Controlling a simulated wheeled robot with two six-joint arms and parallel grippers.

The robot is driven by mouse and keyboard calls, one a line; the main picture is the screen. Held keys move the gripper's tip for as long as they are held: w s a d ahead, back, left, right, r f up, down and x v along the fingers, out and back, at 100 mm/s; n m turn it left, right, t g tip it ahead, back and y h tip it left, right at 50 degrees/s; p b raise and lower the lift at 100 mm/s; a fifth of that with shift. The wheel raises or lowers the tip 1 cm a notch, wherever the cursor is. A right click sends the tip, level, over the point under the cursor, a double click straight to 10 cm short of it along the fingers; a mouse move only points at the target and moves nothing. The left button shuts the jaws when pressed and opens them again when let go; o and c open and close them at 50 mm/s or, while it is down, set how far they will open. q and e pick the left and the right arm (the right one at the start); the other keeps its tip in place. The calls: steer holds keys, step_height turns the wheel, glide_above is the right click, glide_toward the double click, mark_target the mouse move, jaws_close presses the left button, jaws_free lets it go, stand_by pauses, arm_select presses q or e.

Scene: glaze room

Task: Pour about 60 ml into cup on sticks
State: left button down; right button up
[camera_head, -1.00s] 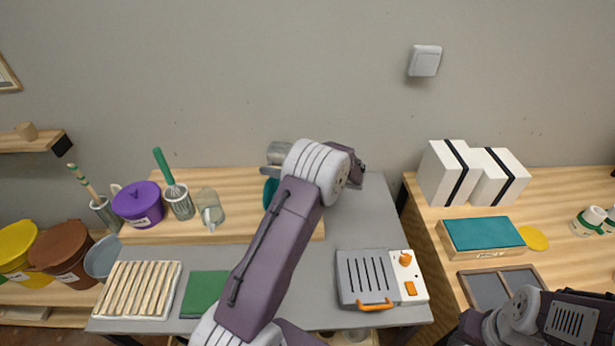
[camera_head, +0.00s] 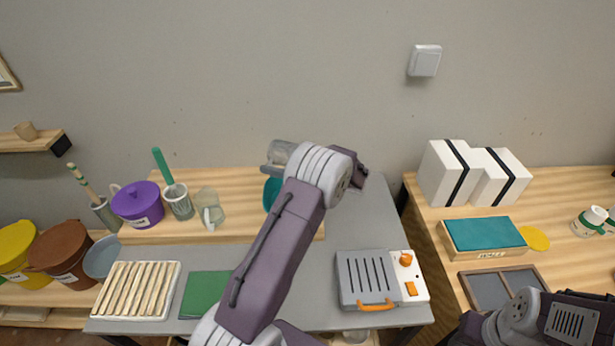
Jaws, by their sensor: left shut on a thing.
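My left arm rises across the middle, its wrist above the wooden board (camera_head: 240,230). My left gripper (camera_head: 271,170) is partly hidden behind that wrist and is shut on a teal thing (camera_head: 271,194). Most of the teal thing is hidden, so its shape, tilt and contents cannot be told. A tray of pale wooden sticks (camera_head: 136,290) lies at the front left; no cup shows on it. A clear glass vessel with a pale handle (camera_head: 208,208) stands on the board, left of the teal thing. My right arm shows at the bottom right, its fingers out of frame.
A metal cup with a green-handled whisk (camera_head: 180,204) and a purple lidded pot (camera_head: 138,205) stand at the board's left. A green mat (camera_head: 204,294) lies beside the sticks. A grey device with orange handle (camera_head: 372,279) stands at the front right. The grey table's back right is clear.

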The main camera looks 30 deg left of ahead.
arm_select(q)
steer(key=shift+r, duration=0.15)
stand_by(0.4)
steer(key=h+p, duration=0.1)
steer(key=p, duration=0.1)
steer(key=a+h+p, duration=0.1)
steer(key=p, duration=0.2)
steer(key=h+p, duration=0.2)
steer(key=p, duration=0.1)
steer(key=shift+a+f, duration=0.15)
steer(key=shift+f, duration=0.2)
steer(key=shift+f+h+p, duration=0.7)
step_height(320, 180, down, 2)
steer(key=shift+f+h+p, duration=0.1)
steer(key=shift+h+p, duration=0.2)
steer(key=shift+h, duration=0.3)
steer(key=shift+w, duration=0.1)
